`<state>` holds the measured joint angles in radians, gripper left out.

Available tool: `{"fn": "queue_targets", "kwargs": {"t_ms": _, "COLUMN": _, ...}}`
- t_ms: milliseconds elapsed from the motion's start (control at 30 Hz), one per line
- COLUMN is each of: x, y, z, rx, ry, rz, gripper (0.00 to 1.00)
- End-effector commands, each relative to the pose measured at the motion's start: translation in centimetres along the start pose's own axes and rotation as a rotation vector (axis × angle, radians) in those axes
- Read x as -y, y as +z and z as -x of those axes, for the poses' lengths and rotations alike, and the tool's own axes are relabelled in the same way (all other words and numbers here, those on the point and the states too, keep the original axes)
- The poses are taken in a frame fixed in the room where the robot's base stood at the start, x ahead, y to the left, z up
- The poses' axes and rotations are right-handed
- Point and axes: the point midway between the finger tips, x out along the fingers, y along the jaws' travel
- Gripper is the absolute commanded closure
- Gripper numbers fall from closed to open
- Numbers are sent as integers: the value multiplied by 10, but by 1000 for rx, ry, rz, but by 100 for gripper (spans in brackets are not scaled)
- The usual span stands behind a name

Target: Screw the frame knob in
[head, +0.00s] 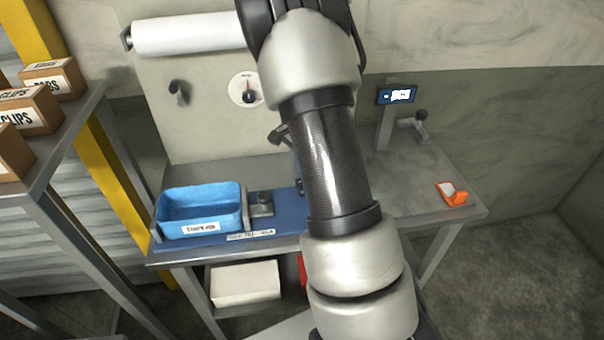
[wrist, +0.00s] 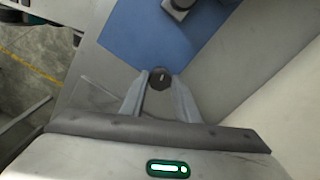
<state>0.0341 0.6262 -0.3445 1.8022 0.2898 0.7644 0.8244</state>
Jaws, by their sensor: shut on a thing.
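In the wrist view, my gripper (wrist: 159,86) is shut on a dark round knob (wrist: 159,77) with a small light mark on its face. The two fingertips touch its sides. The knob is near the edge of a blue mat (wrist: 150,40); I cannot tell how far it is screwed in. In the head view, my arm hides my gripper and the held knob. A second dark-topped fitting on a metal block (wrist: 179,6) shows at the top of the wrist view, apart from my gripper.
In the head view, a blue bin (head: 199,212) stands left on the bench (head: 415,195), beside a metal block with a knob (head: 261,206). A dial (head: 246,89) and white roll (head: 190,35) are on the back panel. A screen (head: 397,96) and orange item (head: 452,195) are at right.

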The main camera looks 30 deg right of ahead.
Motion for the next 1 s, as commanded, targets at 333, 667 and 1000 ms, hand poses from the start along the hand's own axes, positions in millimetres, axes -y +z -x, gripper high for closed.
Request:
{"fn": "queue_targets", "kwargs": {"t_ms": 333, "x": 2, "y": -1, "z": 4, "rx": -2, "ry": -7, "rz": -212, "gripper": 94}}
{"fn": "queue_targets", "kwargs": {"t_ms": 667, "x": 3, "y": -1, "z": 3, "rx": -2, "ry": -8, "rz": -285, "gripper": 94}}
{"fn": "queue_targets", "kwargs": {"t_ms": 1000, "x": 3, "y": -1, "z": 3, "rx": -2, "ry": -9, "rz": -290, "gripper": 94}}
